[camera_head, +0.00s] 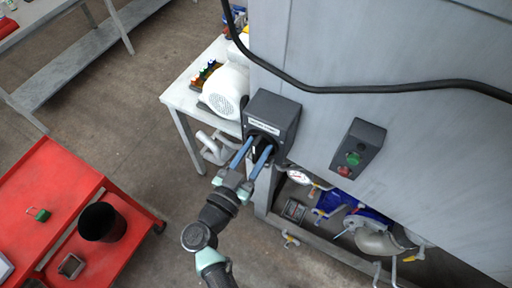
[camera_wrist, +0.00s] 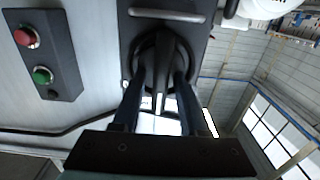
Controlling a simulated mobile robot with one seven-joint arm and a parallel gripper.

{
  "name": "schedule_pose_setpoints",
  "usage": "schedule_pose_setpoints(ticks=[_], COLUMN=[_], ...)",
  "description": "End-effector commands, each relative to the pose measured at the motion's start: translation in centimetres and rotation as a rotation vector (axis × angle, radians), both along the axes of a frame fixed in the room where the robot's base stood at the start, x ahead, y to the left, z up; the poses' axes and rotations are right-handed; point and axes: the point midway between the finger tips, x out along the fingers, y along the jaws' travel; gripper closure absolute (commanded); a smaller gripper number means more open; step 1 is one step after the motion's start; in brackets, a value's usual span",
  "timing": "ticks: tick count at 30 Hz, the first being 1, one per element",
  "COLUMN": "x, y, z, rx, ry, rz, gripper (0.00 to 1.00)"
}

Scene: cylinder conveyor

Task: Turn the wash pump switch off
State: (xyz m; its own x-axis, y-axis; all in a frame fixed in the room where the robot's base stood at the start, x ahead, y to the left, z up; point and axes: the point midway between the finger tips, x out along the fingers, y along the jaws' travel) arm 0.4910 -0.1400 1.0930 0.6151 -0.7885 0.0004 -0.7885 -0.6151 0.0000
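The wash pump switch is a dark grey box (camera_head: 273,112) with a white label, fixed to the grey cabinet wall in the head view. Its black rotary knob (camera_wrist: 161,72) shows in the wrist view, with the grip bar pointing along the fingers. My gripper (camera_head: 255,148) reaches up to the switch with its two blue fingers apart. In the wrist view my gripper (camera_wrist: 160,92) has one finger on each side of the knob's bar, with a gap seeming to show on both sides. The label text is too small to read.
A second dark box (camera_head: 358,148) with green and red buttons is right of the switch. A black cable (camera_head: 380,88) crosses the cabinet (camera_head: 430,135) above. A white table (camera_head: 180,98) with a motor (camera_head: 226,92) stands behind left. A red cart (camera_head: 60,190) is at lower left.

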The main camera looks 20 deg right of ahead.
Motion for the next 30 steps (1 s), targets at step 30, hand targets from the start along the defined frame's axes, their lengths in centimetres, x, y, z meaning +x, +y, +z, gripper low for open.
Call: schedule_pose_setpoints(ticks=[30], x=[-0.18], y=[-0.04], z=[-0.02], rx=[0.139], ry=[-0.177], rz=[0.001], gripper=[1.00])
